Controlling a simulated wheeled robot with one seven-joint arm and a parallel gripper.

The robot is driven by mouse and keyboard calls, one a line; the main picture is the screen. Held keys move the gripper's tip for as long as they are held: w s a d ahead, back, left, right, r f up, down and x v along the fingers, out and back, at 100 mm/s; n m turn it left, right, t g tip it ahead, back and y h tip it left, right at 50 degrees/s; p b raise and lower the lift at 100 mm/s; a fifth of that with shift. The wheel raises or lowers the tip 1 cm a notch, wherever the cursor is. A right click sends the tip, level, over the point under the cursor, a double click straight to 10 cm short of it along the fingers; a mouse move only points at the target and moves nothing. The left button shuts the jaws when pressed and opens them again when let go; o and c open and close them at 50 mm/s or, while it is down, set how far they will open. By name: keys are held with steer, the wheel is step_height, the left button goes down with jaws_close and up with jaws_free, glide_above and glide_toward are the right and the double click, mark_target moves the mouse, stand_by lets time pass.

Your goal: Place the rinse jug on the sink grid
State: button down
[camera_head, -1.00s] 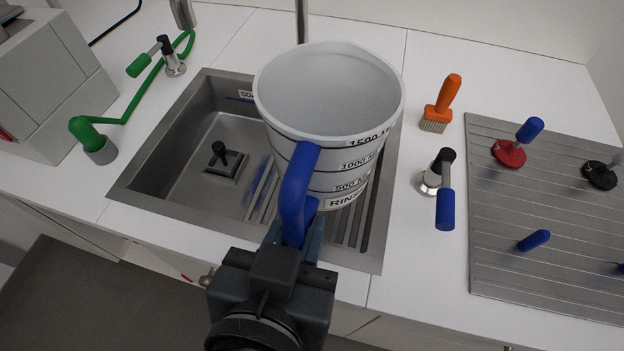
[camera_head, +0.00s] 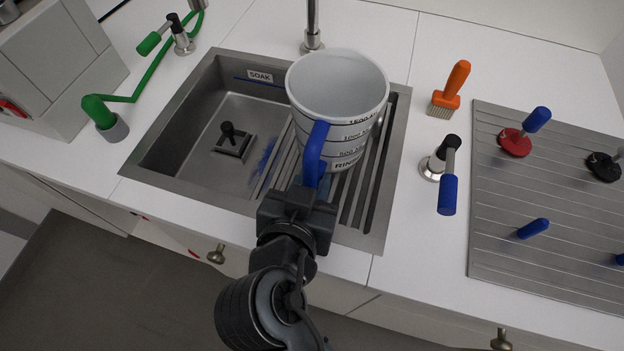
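The rinse jug (camera_head: 342,92) is a white, upright, graduated jug with a blue handle that faces me. My gripper (camera_head: 308,184) is at the lower part of the blue handle and looks shut on it; its fingertips are partly hidden. The jug is over the sink grid (camera_head: 357,207), a set of metal slats across the right part of the sink. The jug hides the middle of the grid. I cannot tell whether its base touches the slats or hangs just above them.
The sink's left basin (camera_head: 190,155), labelled SOAK, holds a dark-handled plug. An orange brush (camera_head: 452,85) and a blue-handled tap (camera_head: 445,178) stand right of the sink. A ribbed board (camera_head: 500,240) with several knobs lies farther right. A faucet (camera_head: 312,30) rises behind the jug.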

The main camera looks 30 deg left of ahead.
steer(key=c, duration=0.9)
jaws_free()
steer(key=b+v, duration=0.1)
steer(key=v, duration=1.1)
